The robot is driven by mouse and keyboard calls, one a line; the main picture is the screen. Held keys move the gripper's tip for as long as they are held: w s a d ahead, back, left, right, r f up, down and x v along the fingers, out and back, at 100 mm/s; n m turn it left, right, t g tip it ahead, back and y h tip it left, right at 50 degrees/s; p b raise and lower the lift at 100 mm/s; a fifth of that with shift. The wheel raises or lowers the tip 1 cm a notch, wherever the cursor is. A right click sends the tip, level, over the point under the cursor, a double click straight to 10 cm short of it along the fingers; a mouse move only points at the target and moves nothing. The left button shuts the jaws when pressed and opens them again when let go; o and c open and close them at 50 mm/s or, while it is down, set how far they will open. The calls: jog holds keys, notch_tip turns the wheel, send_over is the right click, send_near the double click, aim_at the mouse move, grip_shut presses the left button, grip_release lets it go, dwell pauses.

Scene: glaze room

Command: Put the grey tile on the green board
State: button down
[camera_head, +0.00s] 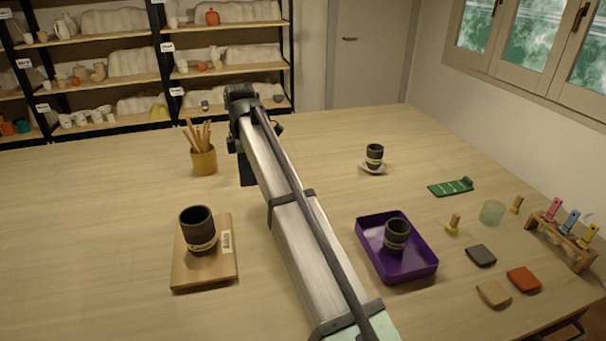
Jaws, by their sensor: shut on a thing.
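The grey tile (481,255) lies flat on the table at the right, beside the purple tray. The green board (450,187) lies farther back at the right, with pale marks across it and a raised right end. No tile is seen on it. My arm reaches from the bottom edge to the back left of the middle, far from both. A dark part (247,170) shows below its far end; I cannot tell if it is my gripper or something held. The fingertips are hidden behind my arm.
A purple tray (368,256) holds a dark cup. Another cup stands on a wooden board (185,278), another on a small saucer (372,170). An orange tile (523,279), a tan tile (494,293), a glass (492,212) and a rack (566,243) crowd the right.

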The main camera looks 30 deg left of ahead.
jog(key=shift+r, duration=0.25)
jog(key=w+d+m, duration=0.4)
jog(key=w+d, duration=1.5)
jog(key=w, duration=0.1)
jog(key=r+m, duration=0.1)
jog(key=m, duration=0.4)
send_over(451, 187)
jog(key=shift+f, duration=4.95)
jog(key=shift+f, duration=0.1)
jog(key=c, duration=1)
grip_release()
notch_tip(451, 187, up, 12)
